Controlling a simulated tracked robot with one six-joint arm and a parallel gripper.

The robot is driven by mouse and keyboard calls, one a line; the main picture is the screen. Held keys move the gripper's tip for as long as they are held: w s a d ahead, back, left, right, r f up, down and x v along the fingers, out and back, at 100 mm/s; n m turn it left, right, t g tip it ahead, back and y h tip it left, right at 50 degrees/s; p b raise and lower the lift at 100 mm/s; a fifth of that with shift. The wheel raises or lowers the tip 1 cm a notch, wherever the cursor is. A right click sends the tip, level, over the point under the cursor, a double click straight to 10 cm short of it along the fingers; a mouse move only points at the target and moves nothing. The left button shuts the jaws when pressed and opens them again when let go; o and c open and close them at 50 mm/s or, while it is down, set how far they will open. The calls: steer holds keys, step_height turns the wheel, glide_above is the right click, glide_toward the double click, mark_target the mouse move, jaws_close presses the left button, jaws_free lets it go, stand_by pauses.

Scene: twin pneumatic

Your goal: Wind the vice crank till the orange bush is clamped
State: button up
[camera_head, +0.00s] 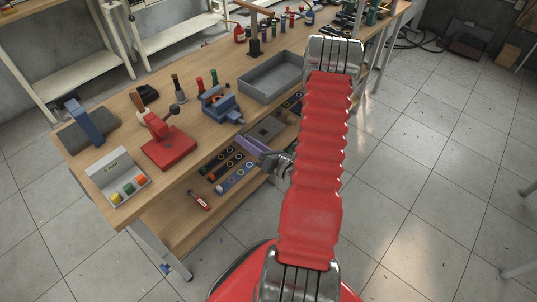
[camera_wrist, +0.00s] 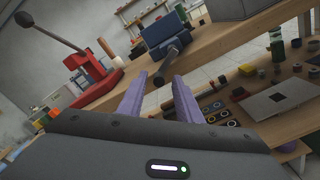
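The blue vice (camera_head: 220,103) stands at the front edge of the wooden bench, and it also shows beyond my fingertips in the wrist view (camera_wrist: 160,33). Its dark screw and crank end (camera_wrist: 172,65) points toward me, just past the fingertips. My gripper (camera_wrist: 160,80) has two purple fingers, spread apart with nothing visibly held between them. In the head view my gripper (camera_head: 247,142) is in front of the bench edge, below and right of the vice. I cannot make out the orange bush in either view, nor whether the fingers touch the crank.
A red lever press (camera_head: 168,150) stands left of the vice. A grey open bin (camera_head: 272,88) is to its right. A light box (camera_head: 112,170) holds coloured pieces at the bench's near corner. A lower shelf (camera_head: 182,228) carries small parts.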

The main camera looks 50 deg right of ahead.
steer(key=s, duration=1.2)
steer(key=shift+s+d, duration=0.15)
steer(key=shift+s, duration=0.15)
stand_by(0.4)
